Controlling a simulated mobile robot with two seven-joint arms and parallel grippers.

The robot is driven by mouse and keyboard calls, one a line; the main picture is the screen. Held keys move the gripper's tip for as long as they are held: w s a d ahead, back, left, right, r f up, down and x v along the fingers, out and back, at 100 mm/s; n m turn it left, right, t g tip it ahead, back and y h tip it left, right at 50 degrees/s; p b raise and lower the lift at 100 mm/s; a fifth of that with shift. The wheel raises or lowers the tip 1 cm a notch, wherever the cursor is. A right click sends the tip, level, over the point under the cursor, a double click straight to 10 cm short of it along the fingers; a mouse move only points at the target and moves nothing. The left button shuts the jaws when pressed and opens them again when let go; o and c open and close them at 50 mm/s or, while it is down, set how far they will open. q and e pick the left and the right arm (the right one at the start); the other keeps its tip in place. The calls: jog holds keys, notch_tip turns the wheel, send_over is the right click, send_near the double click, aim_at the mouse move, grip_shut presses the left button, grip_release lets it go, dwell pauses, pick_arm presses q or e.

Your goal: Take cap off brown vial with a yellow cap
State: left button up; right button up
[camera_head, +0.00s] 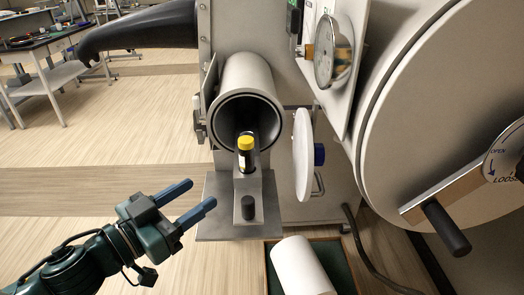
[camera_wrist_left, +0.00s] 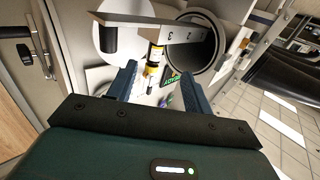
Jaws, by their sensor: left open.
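The brown vial (camera_head: 246,160) has a yellow cap (camera_head: 246,142) on its top. It stands upright on a grey metal tray (camera_head: 240,189) at the mouth of a round port. In the left wrist view the vial (camera_wrist_left: 152,68) shows beyond the fingertips, with its yellow cap (camera_wrist_left: 150,86) towards them. My left gripper (camera_head: 202,196) is open and empty, to the left of and apart from the vial; its two blue fingers also show in the left wrist view (camera_wrist_left: 161,80). My right gripper is not in view.
The cylindrical port (camera_head: 245,80) opens behind the vial. A black knob (camera_head: 248,207) stands on the tray's front. A round white door (camera_head: 303,154) is open to the right. A white cylinder (camera_head: 300,268) lies in a box below.

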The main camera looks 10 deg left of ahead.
aim_at(241, 164)
pick_arm(q)
jog(key=b+x, duration=0.1)
jog(key=x, duration=0.7)
jog(key=shift+d+r, duration=0.1)
jog(key=shift+r, duration=0.05)
jog(key=p+x, duration=0.1)
jog(key=x, duration=0.3)
jog(key=shift+w+d+r, duration=0.1)
jog(key=shift+d+r, duration=0.1)
jog(key=shift+d, duration=0.1)
jog(key=shift+w+d, duration=0.15)
jog(key=shift+w, duration=0.1)
jog(key=shift+f, duration=0.1)
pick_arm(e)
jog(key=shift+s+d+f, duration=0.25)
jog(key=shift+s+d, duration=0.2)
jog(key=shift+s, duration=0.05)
pick_arm(q)
jog(key=c, duration=1)
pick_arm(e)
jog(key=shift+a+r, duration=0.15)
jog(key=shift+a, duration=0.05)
